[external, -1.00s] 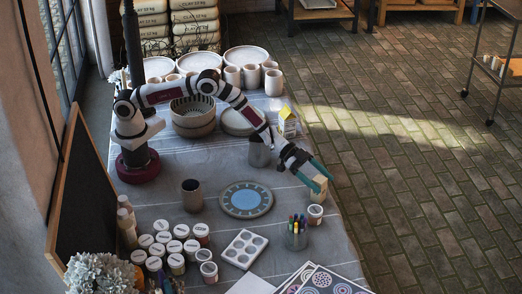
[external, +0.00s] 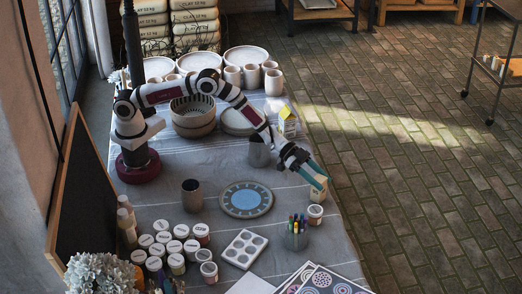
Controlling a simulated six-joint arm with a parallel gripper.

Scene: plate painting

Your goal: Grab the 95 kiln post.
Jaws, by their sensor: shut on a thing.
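A small pale beige block-like post (external: 317,195) stands at the right edge of the table; any marking on it is too small to read. My gripper (external: 320,184) has teal fingers and reaches down over the post from the upper left. The fingers are shut on its upper part, which they partly hide. The post appears upright at table level; I cannot tell whether its base touches the cloth.
A paint jar (external: 315,215) stands just in front of the post, and a cup of markers (external: 297,234) is to the front left. A blue-patterned plate (external: 246,200) lies at mid-table. A grey metal cup (external: 259,153) stands close under my forearm. The table's right edge is very near.

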